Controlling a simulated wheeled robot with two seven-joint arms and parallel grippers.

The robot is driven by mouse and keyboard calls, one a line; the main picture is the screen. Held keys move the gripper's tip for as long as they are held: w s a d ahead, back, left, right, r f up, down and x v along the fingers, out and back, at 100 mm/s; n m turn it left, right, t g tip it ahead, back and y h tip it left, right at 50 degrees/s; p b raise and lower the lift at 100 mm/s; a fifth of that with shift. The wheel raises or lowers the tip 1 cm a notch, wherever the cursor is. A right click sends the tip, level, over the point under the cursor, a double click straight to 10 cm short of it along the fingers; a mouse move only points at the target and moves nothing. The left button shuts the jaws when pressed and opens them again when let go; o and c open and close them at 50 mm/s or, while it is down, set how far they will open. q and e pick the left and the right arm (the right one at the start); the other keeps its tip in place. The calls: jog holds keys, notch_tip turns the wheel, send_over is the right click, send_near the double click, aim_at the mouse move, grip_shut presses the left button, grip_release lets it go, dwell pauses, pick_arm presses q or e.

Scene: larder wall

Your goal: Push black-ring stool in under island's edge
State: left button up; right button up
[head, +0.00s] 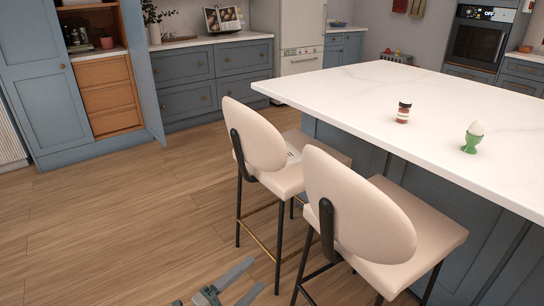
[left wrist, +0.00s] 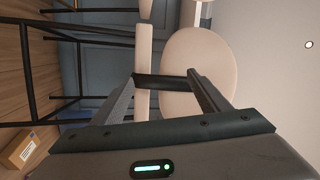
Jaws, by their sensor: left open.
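The black-ring stool (head: 360,215) is the nearer of two cream stools, with an oval backrest, black legs and a black foot ring. It stands upright at the island's near edge, its seat (head: 425,225) mostly outside the white top (head: 400,110). A stool's round back (left wrist: 200,60) and seat edge (left wrist: 144,65) fill the middle of the left wrist view, turned sideways. My left gripper (head: 252,276) is open and empty, low and left of the black-ring stool. Its fingers (left wrist: 167,82) point toward the stool in the wrist view, apparently without touching it. My right gripper is out of view.
The other stool (head: 262,140), with a brass foot ring, stands just beyond. A pepper-like jar (head: 403,112) and a green egg cup (head: 473,137) are on the island. A small carton (left wrist: 22,150) shows low in the wrist view. The wooden floor (head: 120,230) at left is clear.

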pick_arm(q)
jog(key=s+a+f+n+y, duration=0.4)
jog(key=s+a+n+y, duration=0.15)
jog(key=n, duration=0.35)
jog(key=s+a+f+n+y, duration=0.4)
jog(key=a+f+n+y, duration=0.1)
jog(key=a+n+y, duration=0.25)
jog(key=s+d+f+n+g+h, duration=0.1)
jog(key=s+f+n+g, duration=0.25)
jog(key=s, duration=0.65)
jog(key=s+f+n+g, duration=0.25)
jog(key=s+g, duration=0.25)
jog(key=s, duration=0.5)
notch_tip(320, 180, down, 18)
jog(key=s+a+p, duration=0.1)
jog(key=p, duration=1.3)
jog(key=shift+r+m, duration=0.2)
jog(key=shift+m, duration=0.25)
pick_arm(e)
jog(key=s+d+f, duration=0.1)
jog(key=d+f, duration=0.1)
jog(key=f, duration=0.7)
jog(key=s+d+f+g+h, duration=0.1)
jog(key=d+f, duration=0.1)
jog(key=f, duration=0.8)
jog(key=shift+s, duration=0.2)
pick_arm(q)
jog(key=shift+a, duration=0.1)
